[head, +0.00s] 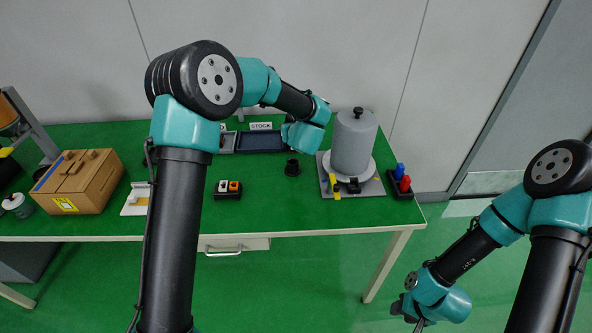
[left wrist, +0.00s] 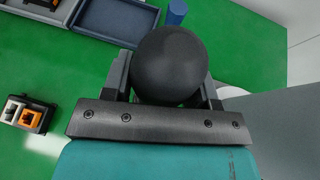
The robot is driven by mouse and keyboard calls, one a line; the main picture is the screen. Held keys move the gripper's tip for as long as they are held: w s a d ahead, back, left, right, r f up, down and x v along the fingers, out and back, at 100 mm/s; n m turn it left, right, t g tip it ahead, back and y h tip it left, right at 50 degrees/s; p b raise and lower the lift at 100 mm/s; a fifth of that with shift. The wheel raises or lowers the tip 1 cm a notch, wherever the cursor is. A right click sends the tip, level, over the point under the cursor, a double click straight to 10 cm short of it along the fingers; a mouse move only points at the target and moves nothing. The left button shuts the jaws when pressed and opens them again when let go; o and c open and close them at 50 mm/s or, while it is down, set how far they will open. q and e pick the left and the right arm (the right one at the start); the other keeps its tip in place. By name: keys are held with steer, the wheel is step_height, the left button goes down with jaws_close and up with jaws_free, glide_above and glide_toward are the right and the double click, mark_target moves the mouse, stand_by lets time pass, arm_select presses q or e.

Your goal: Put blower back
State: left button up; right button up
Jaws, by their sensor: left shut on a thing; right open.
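The blower's dark round bulb (left wrist: 168,66) fills the middle of the left wrist view. My left gripper (left wrist: 165,85) is shut on it, one finger on each side. The lower part of the blower is hidden behind the bulb. In the head view my left arm reaches over the table, and its wrist covers the grip. A small black cup-like piece (head: 292,167) shows just below that wrist; I cannot tell whether it is a holder or part of the blower. My right gripper (head: 417,324) is open and empty, off the table at the lower right.
A grey cylinder (head: 354,143) on a plate stands right of my left wrist, with red and blue pegs (head: 402,178) beside it. A dark tray (head: 261,141) lies behind. A small black block (head: 228,189) and a cardboard box (head: 78,181) are to the left.

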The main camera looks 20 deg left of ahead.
arm_select(q)
steer(key=shift+f, duration=3.1)
steer(key=shift+f, duration=1.9)
steer(key=shift+f, duration=0.1)
steer(key=o, duration=0.8)
steer(key=shift+o, duration=0.2)
steer(key=v, duration=1.2)
